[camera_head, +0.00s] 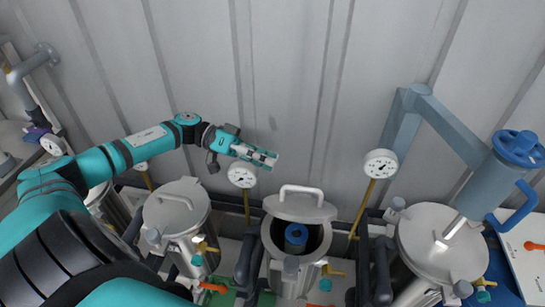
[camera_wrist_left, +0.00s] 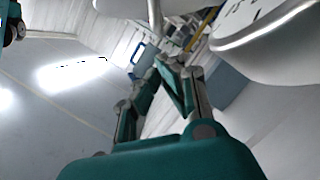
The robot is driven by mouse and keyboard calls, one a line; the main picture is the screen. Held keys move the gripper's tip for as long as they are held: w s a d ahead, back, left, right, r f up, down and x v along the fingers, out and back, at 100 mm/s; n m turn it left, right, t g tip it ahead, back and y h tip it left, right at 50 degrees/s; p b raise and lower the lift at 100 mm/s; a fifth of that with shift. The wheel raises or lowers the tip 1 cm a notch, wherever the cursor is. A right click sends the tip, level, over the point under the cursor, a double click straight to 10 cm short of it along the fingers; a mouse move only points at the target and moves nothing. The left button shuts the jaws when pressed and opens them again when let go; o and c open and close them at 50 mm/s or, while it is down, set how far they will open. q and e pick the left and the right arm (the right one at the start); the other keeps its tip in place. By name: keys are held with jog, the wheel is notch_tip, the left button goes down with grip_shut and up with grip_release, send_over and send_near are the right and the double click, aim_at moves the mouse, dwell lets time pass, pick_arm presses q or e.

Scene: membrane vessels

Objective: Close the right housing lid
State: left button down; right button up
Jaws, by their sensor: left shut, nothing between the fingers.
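The open steel housing (camera_head: 290,270) stands at the middle of the head view. Its round lid (camera_head: 300,207) with a bar handle (camera_head: 301,188) is raised at the back, tilted over the opening. A dark cylinder with a blue top (camera_head: 296,234) shows inside. The housing at the right has its lid (camera_head: 442,237) down, as does the left housing's lid (camera_head: 177,208). My left gripper (camera_head: 274,160) is shut and empty, above and slightly left of the raised lid, apart from it. Its fingers (camera_wrist_left: 172,70) also show in the left wrist view. My right gripper is out of view.
A pressure gauge (camera_head: 242,175) sits just below my left gripper. Another gauge (camera_head: 381,164) stands on a yellow stem right of the open housing. A blue-grey crane arm (camera_head: 440,115) with a blue handwheel (camera_head: 518,147) rises at the right. A corrugated wall is behind.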

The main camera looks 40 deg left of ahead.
pick_arm(q)
jog(key=p+x, duration=0.2)
jog(key=x, duration=0.5)
jog(key=shift+w+d, duration=0.2)
jog(key=shift+d+f, duration=0.15)
